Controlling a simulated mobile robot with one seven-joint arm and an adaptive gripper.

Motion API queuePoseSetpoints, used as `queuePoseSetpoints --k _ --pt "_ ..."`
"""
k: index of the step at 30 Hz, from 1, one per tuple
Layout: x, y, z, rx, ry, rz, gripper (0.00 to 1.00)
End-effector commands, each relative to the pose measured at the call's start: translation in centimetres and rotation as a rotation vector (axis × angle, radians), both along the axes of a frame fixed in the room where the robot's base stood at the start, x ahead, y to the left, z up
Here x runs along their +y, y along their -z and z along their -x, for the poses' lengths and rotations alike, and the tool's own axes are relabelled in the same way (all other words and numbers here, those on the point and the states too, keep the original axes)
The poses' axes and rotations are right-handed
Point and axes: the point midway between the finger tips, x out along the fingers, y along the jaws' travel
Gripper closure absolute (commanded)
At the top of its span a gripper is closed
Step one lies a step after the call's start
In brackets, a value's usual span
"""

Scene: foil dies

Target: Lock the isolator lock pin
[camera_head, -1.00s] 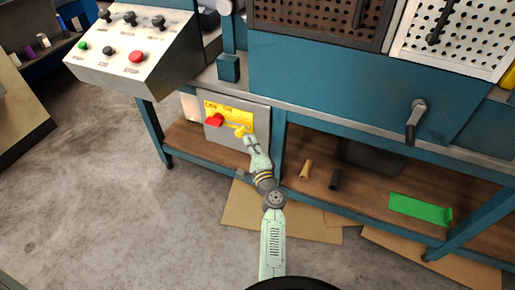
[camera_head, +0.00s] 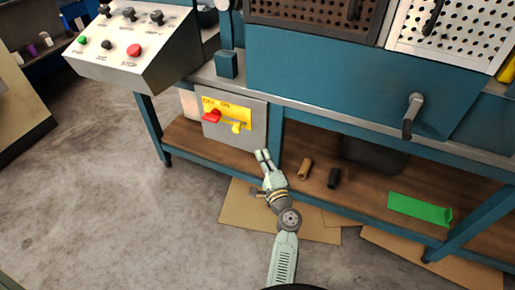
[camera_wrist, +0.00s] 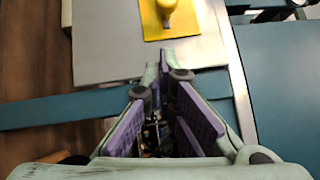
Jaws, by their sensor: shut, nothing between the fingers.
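A red handle (camera_head: 211,116) sits at the plate's left. The yellow pin knob (camera_head: 237,127) sticks out at the lower right of the plate. The knob also shows at the top edge of the wrist view (camera_wrist: 165,8), cut off by the frame. My gripper (camera_head: 263,155) is shut and empty, below and right of the knob and apart from it. Its purple-padded fingers show in the wrist view (camera_wrist: 166,72). How deep the pin sits cannot be told.
A blue bench leg (camera_head: 275,140) stands just right of the panel. A tan cylinder (camera_head: 305,168) and a dark cylinder (camera_head: 334,178) are on the lower wooden shelf. A control box (camera_head: 135,60) overhangs at the upper left. Open floor lies at the lower left.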

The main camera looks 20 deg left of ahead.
Motion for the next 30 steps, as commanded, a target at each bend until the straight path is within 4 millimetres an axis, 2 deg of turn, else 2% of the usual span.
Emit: queuePoseSetpoints --k 1,6,11,26,29,30 --pt "-0.8 0.4 0.8 0.001 0.004 0.001 1.00" --pt "-2.1 0.5 2.3 0.001 0.003 0.001 1.00" --pt "-2.5 0.4 2.8 -0.001 0.002 0.002 1.00" --pt "-2.4 0.3 2.8 -0.003 0.002 0.002 1.00" --pt "-1.6 -1.0 2.5 -0.037 -0.007 0.025 1.00" --pt "-0.8 -2.1 2.3 -0.068 -0.015 0.047 1.00"
